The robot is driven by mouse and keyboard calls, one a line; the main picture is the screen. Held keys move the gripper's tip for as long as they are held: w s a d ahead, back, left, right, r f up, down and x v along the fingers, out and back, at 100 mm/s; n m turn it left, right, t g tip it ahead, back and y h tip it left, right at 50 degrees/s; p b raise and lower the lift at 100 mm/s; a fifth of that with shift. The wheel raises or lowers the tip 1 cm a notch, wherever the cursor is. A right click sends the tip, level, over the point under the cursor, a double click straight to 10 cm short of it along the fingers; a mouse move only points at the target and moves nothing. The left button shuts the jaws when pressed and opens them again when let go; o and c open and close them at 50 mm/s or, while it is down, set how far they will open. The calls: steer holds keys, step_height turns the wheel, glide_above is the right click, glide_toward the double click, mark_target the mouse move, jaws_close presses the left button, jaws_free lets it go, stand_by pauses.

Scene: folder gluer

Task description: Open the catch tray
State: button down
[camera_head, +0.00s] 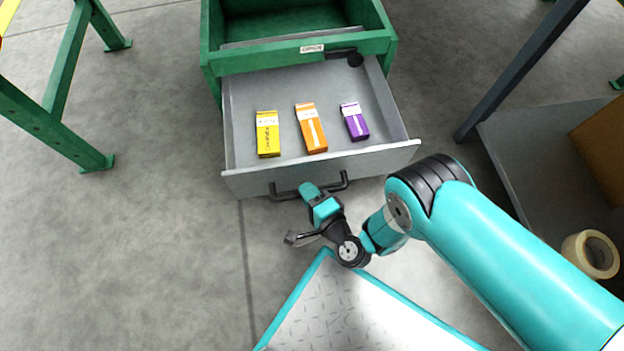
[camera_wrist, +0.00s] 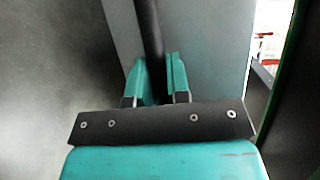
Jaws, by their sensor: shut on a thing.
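The catch tray (camera_head: 240,184) is a grey drawer pulled well out of a green cabinet (camera_head: 300,57). Its inside is in view, with a yellow box (camera_head: 267,134), an orange box (camera_head: 311,128) and a purple box (camera_head: 354,121) lying on its floor. A dark bar handle (camera_head: 285,194) runs along its front. My gripper (camera_head: 309,190) is at the middle of that handle. In the wrist view, the teal fingers (camera_wrist: 160,82) are shut on the dark handle bar (camera_wrist: 150,35), one on each side, with the grey tray front behind. The fingers hide part of the bar.
A green frame leg (camera_head: 95,160) stands at the left. A dark post (camera_head: 520,70) and a grey platform with a tape roll (camera_head: 590,254) and a cardboard box (camera_head: 603,140) are at the right. Bare concrete floor (camera_head: 150,240) is clear at the left.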

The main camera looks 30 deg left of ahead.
steer(key=shift+f, duration=0.1)
steer(key=c, duration=1.1)
jaws_free()
steer(key=shift+w, duration=0.1)
steer(key=p+v, duration=1.7)
steer(key=p, duration=0.1)
steer(key=shift+d, duration=0.25)
